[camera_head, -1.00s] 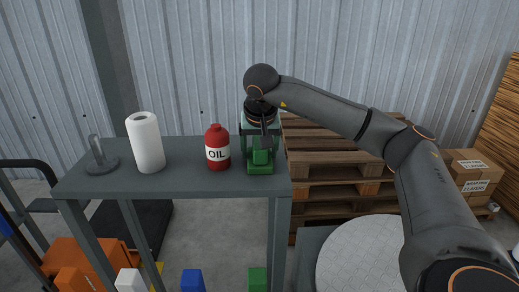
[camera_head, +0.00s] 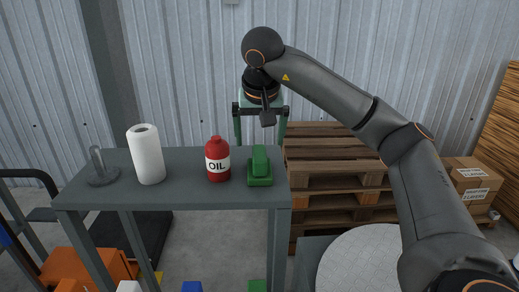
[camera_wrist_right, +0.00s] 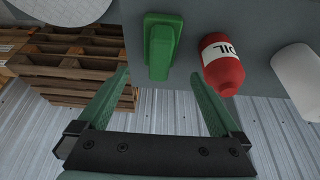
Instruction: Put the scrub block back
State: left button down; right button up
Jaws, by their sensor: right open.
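The green scrub block (camera_head: 260,167) stands upright on the grey table (camera_head: 226,195), near its right end. It also shows in the right wrist view (camera_wrist_right: 160,46), on the table top near the edge. My right gripper (camera_head: 260,140) is open and empty, raised above and behind the block. In the right wrist view, the fingers of the gripper (camera_wrist_right: 161,92) are spread wide, with the block beyond their tips and apart from them. My left gripper is not in view.
A red oil bottle (camera_head: 217,160) stands just left of the block. A white paper roll (camera_head: 147,155) and a grey stand (camera_head: 101,168) are further left. Stacked wooden pallets (camera_head: 335,178) stand right of the table. A round pale surface (camera_head: 365,262) is at the front right.

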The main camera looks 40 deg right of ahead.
jog(key=shift+v, duration=0.85)
jog(key=shift+s+a+r, duration=0.15)
jog(key=shift+s+r, duration=0.05)
jog(key=shift+r, duration=0.3)
